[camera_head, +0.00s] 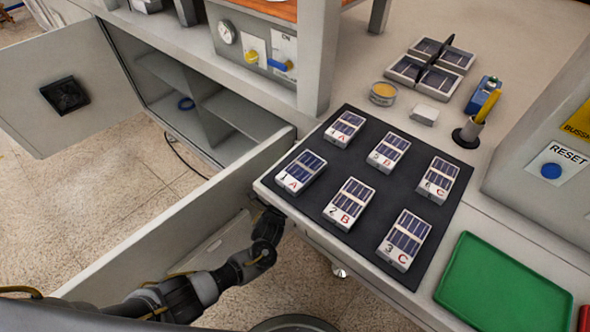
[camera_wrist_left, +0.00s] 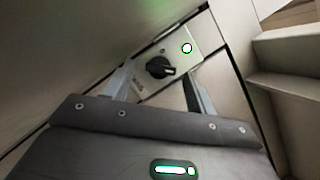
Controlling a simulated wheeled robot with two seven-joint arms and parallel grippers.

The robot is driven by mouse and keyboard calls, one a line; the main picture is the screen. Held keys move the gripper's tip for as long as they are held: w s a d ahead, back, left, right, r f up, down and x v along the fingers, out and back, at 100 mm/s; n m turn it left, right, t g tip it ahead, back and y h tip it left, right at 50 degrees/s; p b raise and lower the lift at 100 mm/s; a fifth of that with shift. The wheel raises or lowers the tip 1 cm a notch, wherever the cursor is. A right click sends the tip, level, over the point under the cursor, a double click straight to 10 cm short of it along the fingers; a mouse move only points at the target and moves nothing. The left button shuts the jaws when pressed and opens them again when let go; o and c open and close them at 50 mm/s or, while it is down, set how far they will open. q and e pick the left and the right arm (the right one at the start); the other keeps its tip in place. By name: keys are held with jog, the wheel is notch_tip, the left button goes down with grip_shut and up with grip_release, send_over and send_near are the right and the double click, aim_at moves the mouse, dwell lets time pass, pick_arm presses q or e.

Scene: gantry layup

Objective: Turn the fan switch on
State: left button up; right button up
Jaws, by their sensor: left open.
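In the left wrist view a black rotary knob (camera_wrist_left: 160,67) sits on a pale plate (camera_wrist_left: 205,36) with a ring-shaped green-white lamp (camera_wrist_left: 186,48) lit beside it; no label is legible. My left gripper (camera_wrist_left: 163,82) is open, one finger on each side of the knob in the picture; I cannot tell whether they touch it. In the head view my left gripper (camera_head: 268,224) is low beside the bench's front edge, near the open cabinet door, its fingertips not clear. A black fan (camera_head: 65,95) is mounted on the far-left cabinet door. My right gripper is not in view.
An open door panel (camera_head: 175,225) stands next to my left arm. The bench holds a dark mat (camera_head: 365,215) with several solar-panel blocks, and a green tray (camera_head: 505,285). A panel with a gauge, a yellow knob (camera_head: 251,57) and a blue lever (camera_head: 280,65) is above the cabinet.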

pick_arm(q)
jog(key=v, duration=0.9)
jog(key=shift+s+a, duration=0.2)
jog(key=shift+s, duration=0.15)
jog(key=shift+f, duration=0.1)
